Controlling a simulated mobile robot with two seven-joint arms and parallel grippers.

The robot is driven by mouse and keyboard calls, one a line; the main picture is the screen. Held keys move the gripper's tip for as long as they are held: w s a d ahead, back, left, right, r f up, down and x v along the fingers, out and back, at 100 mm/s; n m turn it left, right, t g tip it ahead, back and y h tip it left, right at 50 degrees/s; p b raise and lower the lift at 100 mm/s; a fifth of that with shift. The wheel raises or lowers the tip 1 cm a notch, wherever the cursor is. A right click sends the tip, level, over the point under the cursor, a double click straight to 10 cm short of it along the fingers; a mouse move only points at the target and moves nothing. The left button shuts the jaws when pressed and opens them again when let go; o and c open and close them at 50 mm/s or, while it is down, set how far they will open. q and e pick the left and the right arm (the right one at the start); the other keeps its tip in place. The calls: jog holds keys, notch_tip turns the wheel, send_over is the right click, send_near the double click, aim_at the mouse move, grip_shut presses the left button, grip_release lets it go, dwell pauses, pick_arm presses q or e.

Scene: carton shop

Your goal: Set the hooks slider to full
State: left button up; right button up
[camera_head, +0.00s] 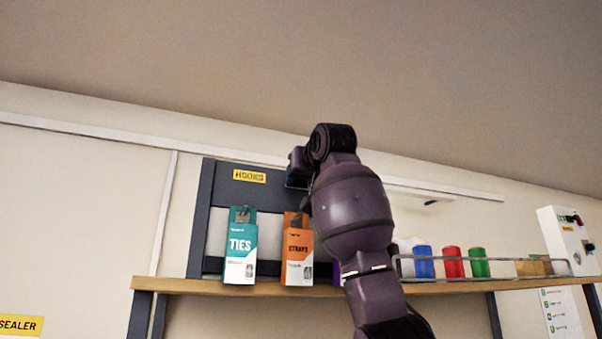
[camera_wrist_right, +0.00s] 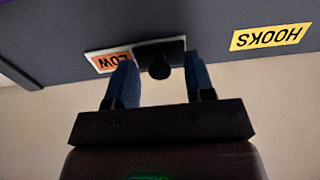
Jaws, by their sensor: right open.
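The hooks slider's plate (camera_wrist_right: 140,50) sits on the edge of a dark board and appears upside down in the right wrist view. An orange LOW label (camera_wrist_right: 112,62) shows on its left, and a dark round knob (camera_wrist_right: 159,67) stands toward its right. A yellow HOOKS label (camera_wrist_right: 270,37) is on the same board; it also shows in the head view (camera_head: 249,176). My right gripper (camera_wrist_right: 160,62) is open, with one blue finger on each side of the knob. Contact cannot be told. In the head view my right arm hides the slider. My left gripper is out of view.
A wooden shelf (camera_head: 200,287) below holds a teal TIES carton (camera_head: 240,246) and an orange STRAPS carton (camera_head: 297,250). To the right are blue (camera_head: 424,262), red (camera_head: 453,262) and green (camera_head: 479,262) items behind a wire rail. A white box (camera_head: 566,242) stands at far right.

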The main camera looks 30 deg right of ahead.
jog(key=shift+w+d, duration=0.1)
jog(key=shift+w, duration=0.15)
grip_shut()
